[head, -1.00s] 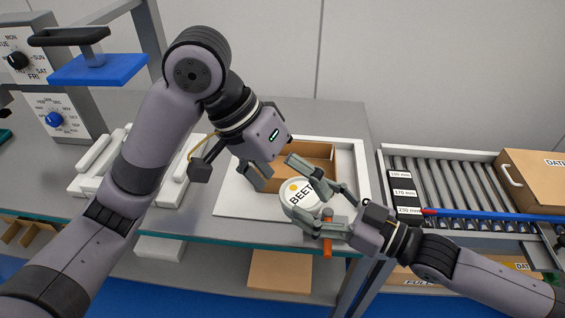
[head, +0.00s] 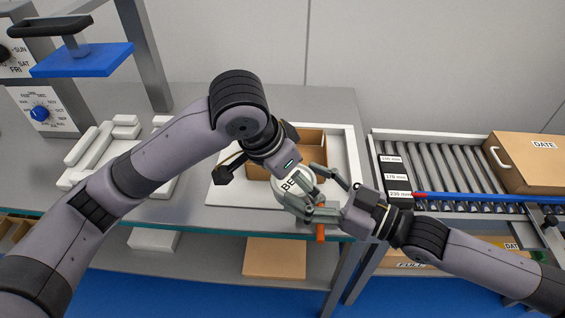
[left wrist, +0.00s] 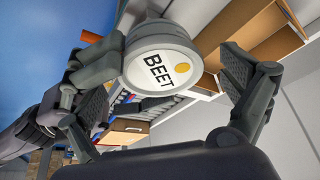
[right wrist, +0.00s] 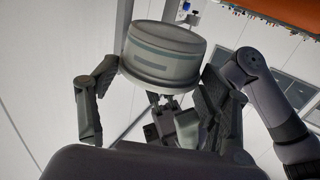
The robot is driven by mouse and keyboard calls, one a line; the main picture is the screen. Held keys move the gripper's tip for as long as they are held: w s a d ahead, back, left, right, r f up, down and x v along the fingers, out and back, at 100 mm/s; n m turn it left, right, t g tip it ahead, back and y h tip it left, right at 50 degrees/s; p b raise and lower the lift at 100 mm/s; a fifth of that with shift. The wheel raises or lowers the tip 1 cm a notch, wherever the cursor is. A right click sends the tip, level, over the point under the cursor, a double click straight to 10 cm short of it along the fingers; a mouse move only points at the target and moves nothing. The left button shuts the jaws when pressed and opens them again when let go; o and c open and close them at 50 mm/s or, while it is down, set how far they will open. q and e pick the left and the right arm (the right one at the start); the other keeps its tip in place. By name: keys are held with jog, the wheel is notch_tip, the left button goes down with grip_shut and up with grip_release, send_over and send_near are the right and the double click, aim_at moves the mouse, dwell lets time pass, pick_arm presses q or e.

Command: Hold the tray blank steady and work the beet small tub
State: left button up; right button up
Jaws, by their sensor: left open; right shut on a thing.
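The beet small tub (head: 291,197) is a round pale tub with a white lid marked BEET and a yellow dot, clear in the left wrist view (left wrist: 162,68). My right gripper (head: 318,200) is shut on it and holds it at the front of the white frame; its side shows in the right wrist view (right wrist: 165,55). My left gripper (left wrist: 165,100) is open and close over the tub, its fingers apart on either side of the lid in its wrist view. The brown tray blank (head: 312,140) sits behind, partly hidden by my left arm.
A white frame (head: 357,165) surrounds the brown tray on the grey bench. White blocks (head: 90,150) lie at the left. A roller conveyor (head: 445,180) with a DATE carton (head: 535,165) stands at the right. An orange piece (head: 320,233) hangs at the bench's front edge.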

pick_arm(q)
jog(key=shift+x, duration=1.1)
jog(key=shift+c, duration=0.4)
jog(key=c, duration=1.2)
jog(key=shift+c, duration=0.5)
pick_arm(e)
jog(key=o, duration=1.4)
